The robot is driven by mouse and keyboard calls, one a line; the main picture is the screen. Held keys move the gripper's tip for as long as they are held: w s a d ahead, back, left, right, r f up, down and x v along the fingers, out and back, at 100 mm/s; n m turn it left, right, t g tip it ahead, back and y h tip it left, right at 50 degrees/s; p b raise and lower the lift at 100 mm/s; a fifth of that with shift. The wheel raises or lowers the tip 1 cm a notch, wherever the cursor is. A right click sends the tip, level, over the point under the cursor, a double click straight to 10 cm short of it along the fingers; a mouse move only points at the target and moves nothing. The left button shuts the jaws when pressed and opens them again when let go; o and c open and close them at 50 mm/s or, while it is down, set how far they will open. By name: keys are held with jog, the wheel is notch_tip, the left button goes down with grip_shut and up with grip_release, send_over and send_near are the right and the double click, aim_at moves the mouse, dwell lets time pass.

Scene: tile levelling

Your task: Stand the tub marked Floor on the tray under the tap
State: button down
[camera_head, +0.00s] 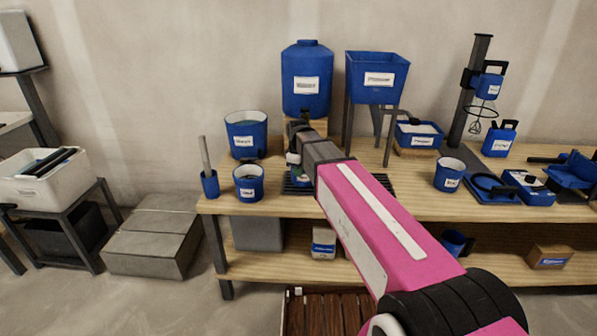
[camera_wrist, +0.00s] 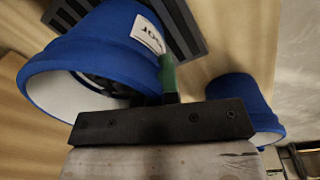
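The tub marked Floor (camera_head: 301,181) is mostly hidden behind my gripper in the head view. In the wrist view, the blue tub (camera_wrist: 105,45) shows large, with a label partly readable as "oor". The dark slatted tray (camera_wrist: 186,22) shows beside and behind it, and the tray (camera_head: 290,190) lies below the tank in the head view. My gripper (camera_head: 293,160) is at the tub, and its green-padded finger (camera_wrist: 168,75) lies against the tub's wall near the label. The fingers look closed together on the wall; the inner one is hidden.
A blue tank (camera_head: 306,98) stands above the tray. A labelled blue tub (camera_head: 248,186) stands close at the left, with a larger bucket (camera_head: 246,147) behind it. A hopper (camera_head: 378,82) stands at the right. Bare bench (camera_head: 415,195) lies right of my arm.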

jog(key=shift+f, duration=0.15)
jog(key=c, duration=1.4)
grip_release()
jog(key=shift+o, duration=0.2)
notch_tip(320, 180, up, 12)
jog(key=shift+s, duration=0.3)
jog(key=shift+a, duration=0.1)
